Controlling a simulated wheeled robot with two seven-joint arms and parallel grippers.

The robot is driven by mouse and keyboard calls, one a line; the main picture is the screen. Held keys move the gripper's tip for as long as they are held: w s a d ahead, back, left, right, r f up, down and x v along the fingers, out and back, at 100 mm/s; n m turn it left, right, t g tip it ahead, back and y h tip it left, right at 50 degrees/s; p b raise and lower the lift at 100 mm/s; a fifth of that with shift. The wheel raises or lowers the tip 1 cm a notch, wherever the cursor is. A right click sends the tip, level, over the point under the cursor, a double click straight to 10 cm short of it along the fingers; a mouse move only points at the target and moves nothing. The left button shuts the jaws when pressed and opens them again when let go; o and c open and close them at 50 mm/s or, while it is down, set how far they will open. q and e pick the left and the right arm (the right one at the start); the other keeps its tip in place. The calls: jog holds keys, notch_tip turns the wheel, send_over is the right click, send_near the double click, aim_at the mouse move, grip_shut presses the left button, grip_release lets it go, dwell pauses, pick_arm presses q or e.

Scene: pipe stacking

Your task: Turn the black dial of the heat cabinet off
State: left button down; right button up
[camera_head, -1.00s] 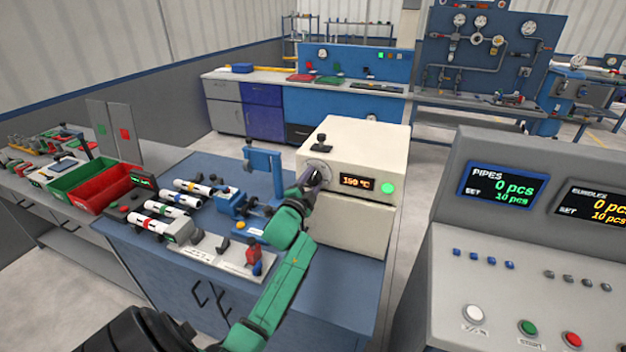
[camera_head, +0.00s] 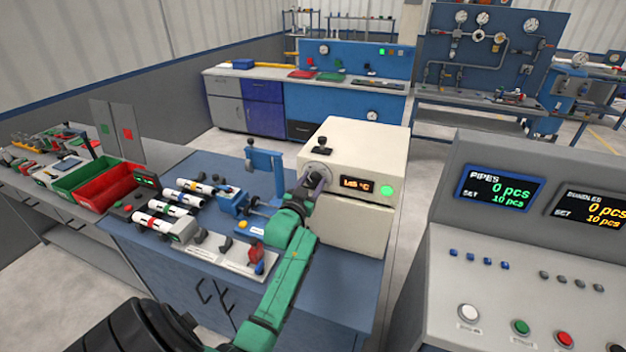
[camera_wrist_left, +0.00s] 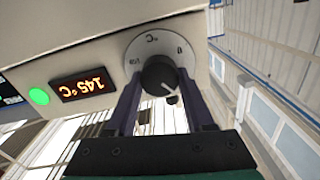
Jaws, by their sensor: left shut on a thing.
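The cream heat cabinet (camera_head: 370,150) stands on the blue bench. Its orange display (camera_head: 357,185) reads about 145 °C, which shows upside down in the left wrist view (camera_wrist_left: 82,84). A green light (camera_head: 387,190) glows beside it. The black dial (camera_wrist_left: 160,75) sits on a pale round scale plate (camera_wrist_left: 150,50) with a white pointer line. My left gripper (camera_head: 312,181) is at the cabinet front, its fingers on either side of the dial in the left wrist view (camera_wrist_left: 160,90), shut on it. In the head view the gripper mostly hides the dial. My right gripper is not in view.
Striped pipes (camera_head: 165,208) and small fixtures lie on the bench left of my arm. Red and green bins (camera_head: 112,190) stand further left. A grey console (camera_head: 480,250) with PIPES and BUNDLES displays fills the right.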

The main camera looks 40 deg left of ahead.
pick_arm(q)
jog(key=n+p, duration=0.1)
jog(key=n, duration=0.3)
jog(key=shift+f+n, duration=0.1)
jog(key=shift+n, duration=0.2)
jog(key=n+p, duration=0.1)
jog(key=n, duration=0.2)
jog(key=shift+s+a+n, duration=0.1)
jog(key=shift+n, duration=0.2)
jog(key=n+p, duration=0.1)
jog(key=n, duration=0.3)
jog(key=shift+f, duration=0.1)
jog(key=shift+a+f+n, duration=0.1)
jog(key=shift+f+n, duration=0.05)
jog(key=shift+n, duration=2.05)
jog(key=shift+c, duration=2.2)
grip_release()
jog(key=shift+o, duration=0.8)
